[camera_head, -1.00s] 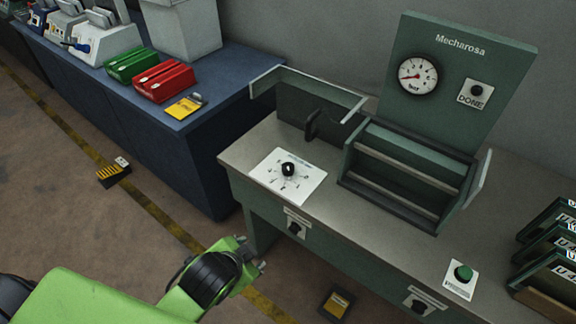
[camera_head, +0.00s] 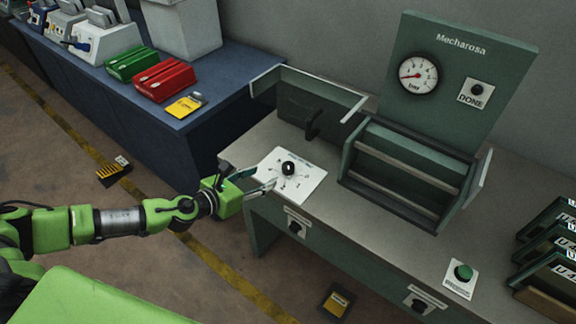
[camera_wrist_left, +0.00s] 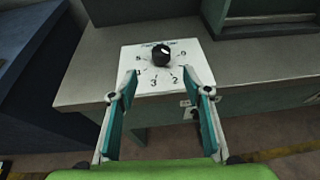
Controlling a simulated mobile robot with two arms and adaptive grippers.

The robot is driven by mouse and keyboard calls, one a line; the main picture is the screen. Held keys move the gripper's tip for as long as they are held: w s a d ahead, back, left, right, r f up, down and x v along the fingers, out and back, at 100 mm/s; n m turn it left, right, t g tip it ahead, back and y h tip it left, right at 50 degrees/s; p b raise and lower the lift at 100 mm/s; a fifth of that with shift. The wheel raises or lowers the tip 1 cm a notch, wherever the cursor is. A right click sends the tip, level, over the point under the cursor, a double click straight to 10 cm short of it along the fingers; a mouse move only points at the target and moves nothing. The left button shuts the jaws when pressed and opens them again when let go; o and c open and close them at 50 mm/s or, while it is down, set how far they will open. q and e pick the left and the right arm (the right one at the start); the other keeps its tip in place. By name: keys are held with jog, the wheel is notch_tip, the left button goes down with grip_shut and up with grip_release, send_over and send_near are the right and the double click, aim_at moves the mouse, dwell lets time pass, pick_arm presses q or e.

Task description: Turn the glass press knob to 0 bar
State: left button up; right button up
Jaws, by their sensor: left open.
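The black glass press knob (camera_head: 288,168) sits on a white dial plate (camera_head: 303,189) with numbers around it, on the bench top. The knob also shows in the left wrist view (camera_wrist_left: 161,54), above the numbers, with a pale mark on its top. My left gripper (camera_head: 259,179) is open and empty at the left edge of the plate, with its fingers pointing toward the knob. In the left wrist view its two teal fingers (camera_wrist_left: 160,93) stand apart, short of the knob and not touching it. My right gripper is not in view.
The green press bench (camera_head: 400,240) carries a round gauge (camera_head: 418,74), a DONE button (camera_head: 476,91) and a frame holder (camera_head: 405,170). A black lever (camera_head: 313,122) stands behind the knob. A green button (camera_head: 463,272) is at the front right. A blue bench (camera_head: 180,150) stands at left.

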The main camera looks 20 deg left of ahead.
aim_at(287, 166)
pick_arm(q)
jog(key=b+x, duration=0.1)
jog(key=x, duration=1.2)
jog(key=shift+w+d, duration=0.25)
jog(key=shift+w, duration=0.05)
jog(key=c, duration=1.1)
